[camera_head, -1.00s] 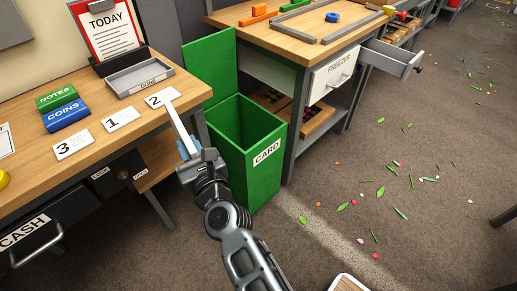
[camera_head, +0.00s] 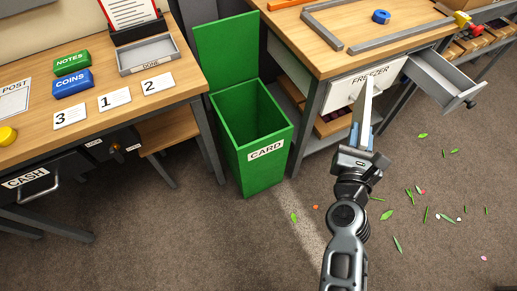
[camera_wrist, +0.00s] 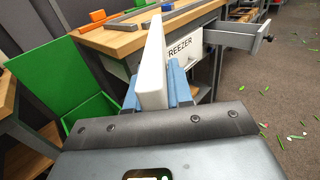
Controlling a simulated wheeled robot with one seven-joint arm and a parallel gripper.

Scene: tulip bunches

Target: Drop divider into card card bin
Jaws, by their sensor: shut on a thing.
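The divider (camera_head: 366,104) is a thin white strip standing up from my gripper (camera_head: 361,134). My gripper is shut on its lower end, and the divider also shows in the wrist view (camera_wrist: 153,68) between the blue fingers (camera_wrist: 157,90). The green card bin (camera_head: 262,172) stands on the floor left of my gripper, marked CARD. Its lid is open and its inside looks empty as far as I can see. In the wrist view the bin (camera_wrist: 88,122) is at the left. The divider is to the right of the bin, in front of the freezer drawer front (camera_head: 345,90).
A left table (camera_head: 100,130) holds number cards, a green and a blue block and a grey tray (camera_head: 148,56). A right workbench (camera_head: 320,55) has an open drawer (camera_head: 445,77) sticking out. Petals and leaves litter the open floor at the right.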

